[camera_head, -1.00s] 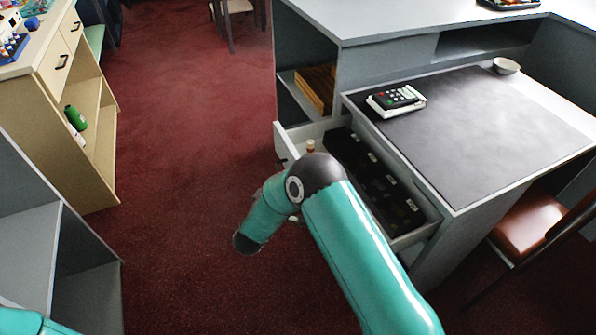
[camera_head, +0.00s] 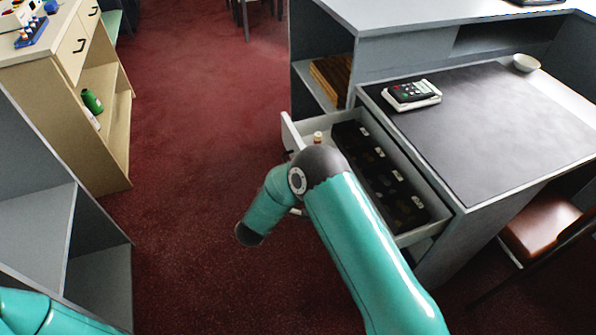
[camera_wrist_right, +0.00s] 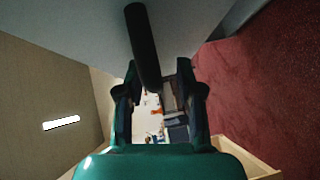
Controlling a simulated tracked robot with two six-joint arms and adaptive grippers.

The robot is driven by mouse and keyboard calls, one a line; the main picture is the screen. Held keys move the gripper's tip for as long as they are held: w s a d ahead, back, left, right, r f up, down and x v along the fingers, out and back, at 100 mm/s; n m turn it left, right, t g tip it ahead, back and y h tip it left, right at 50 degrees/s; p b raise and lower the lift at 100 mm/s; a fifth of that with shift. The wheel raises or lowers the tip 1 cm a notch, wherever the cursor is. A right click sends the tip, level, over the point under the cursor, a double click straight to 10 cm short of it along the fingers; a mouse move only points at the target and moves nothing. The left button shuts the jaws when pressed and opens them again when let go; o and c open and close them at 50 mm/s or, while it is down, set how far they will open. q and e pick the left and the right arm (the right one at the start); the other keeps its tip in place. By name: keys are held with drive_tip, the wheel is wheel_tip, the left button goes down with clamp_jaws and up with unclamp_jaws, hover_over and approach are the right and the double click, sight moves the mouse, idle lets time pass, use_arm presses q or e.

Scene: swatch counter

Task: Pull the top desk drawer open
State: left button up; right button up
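The top desk drawer (camera_head: 290,132) stands pulled out from the grey desk (camera_head: 440,240) in the head view. Its inside shows a dark divided tray (camera_head: 390,187) and a small bottle (camera_head: 318,137). My right arm hides much of its front. In the right wrist view a dark bar handle (camera_wrist_right: 143,40) runs between the fingers of my right gripper (camera_wrist_right: 160,72). The fingers are apart, with a gap beside the bar; I cannot tell whether one touches it. In the head view this gripper is hidden behind the arm. My left gripper is out of view.
A phone-like keypad device (camera_head: 412,94) and a bowl (camera_head: 526,63) are on the desk top. A brown chair (camera_head: 540,225) stands at the right. A pale cabinet (camera_head: 90,140) and grey shelves (camera_head: 60,240) stand at the left. Red carpet (camera_head: 200,120) lies clear between.

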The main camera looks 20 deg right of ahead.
drive_tip(key=shift+r, duration=0.1)
drive_tip(key=v, duration=1.2)
drive_tip(key=shift+f, duration=0.2)
